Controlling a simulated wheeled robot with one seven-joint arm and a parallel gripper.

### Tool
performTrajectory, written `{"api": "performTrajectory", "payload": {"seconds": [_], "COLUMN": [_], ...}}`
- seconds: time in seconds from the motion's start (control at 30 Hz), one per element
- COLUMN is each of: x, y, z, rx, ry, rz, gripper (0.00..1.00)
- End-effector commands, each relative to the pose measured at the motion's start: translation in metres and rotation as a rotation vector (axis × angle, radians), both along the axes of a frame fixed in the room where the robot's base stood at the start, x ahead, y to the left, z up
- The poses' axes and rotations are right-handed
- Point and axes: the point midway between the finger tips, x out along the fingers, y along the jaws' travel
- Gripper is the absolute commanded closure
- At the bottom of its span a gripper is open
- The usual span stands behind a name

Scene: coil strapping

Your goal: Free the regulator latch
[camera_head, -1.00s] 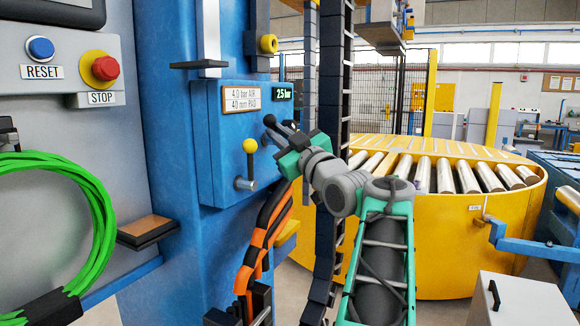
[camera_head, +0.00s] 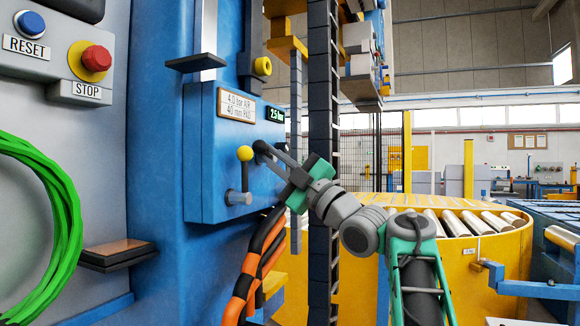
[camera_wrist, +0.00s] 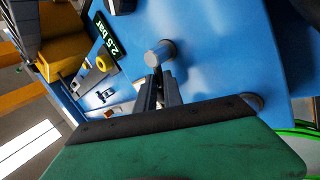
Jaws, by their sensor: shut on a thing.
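The blue regulator box (camera_head: 207,150) is on the blue column, with a pressure label (camera_head: 236,106) reading 4.0 bar AIR, 40 mm PAD. A small display (camera_head: 275,115) reads 2.5 bar; it also shows in the wrist view (camera_wrist: 112,38). A yellow-balled lever (camera_head: 245,154) stands upright from a grey pivot (camera_head: 238,197). My gripper (camera_head: 264,150) reaches the box right of the yellow ball. In the wrist view its narrow dark fingers (camera_wrist: 160,90) are close together at a short grey cylindrical peg, apparently the regulator latch (camera_wrist: 158,54). The exact contact is hidden.
A grey panel at left has a RESET button (camera_head: 30,24), a STOP button (camera_head: 92,60) and a green hose coil (camera_head: 55,225). Orange and black hoses (camera_head: 255,262) hang below the box. A yellow roller turntable (camera_head: 470,247) stands at right.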

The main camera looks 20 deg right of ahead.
Motion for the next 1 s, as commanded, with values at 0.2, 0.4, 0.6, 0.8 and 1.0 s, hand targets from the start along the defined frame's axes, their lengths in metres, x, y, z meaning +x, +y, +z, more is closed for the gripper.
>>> {"api": "performTrajectory", "payload": {"seconds": [0.2, 0.4, 0.6, 0.8, 1.0], "x": [-0.007, -0.007, -0.008, -0.006, -0.004], "y": [0.013, 0.013, 0.011, 0.006, 0.003], "z": [0.008, 0.008, 0.009, 0.005, 0.003], "rx": [-0.019, -0.020, -0.020, -0.016, -0.013], "ry": [-0.023, -0.023, -0.025, -0.017, -0.011], "rz": [0.022, 0.021, 0.018, 0.011, 0.006], "gripper": [1.00, 1.00, 0.74, 0.57, 0.54]}}
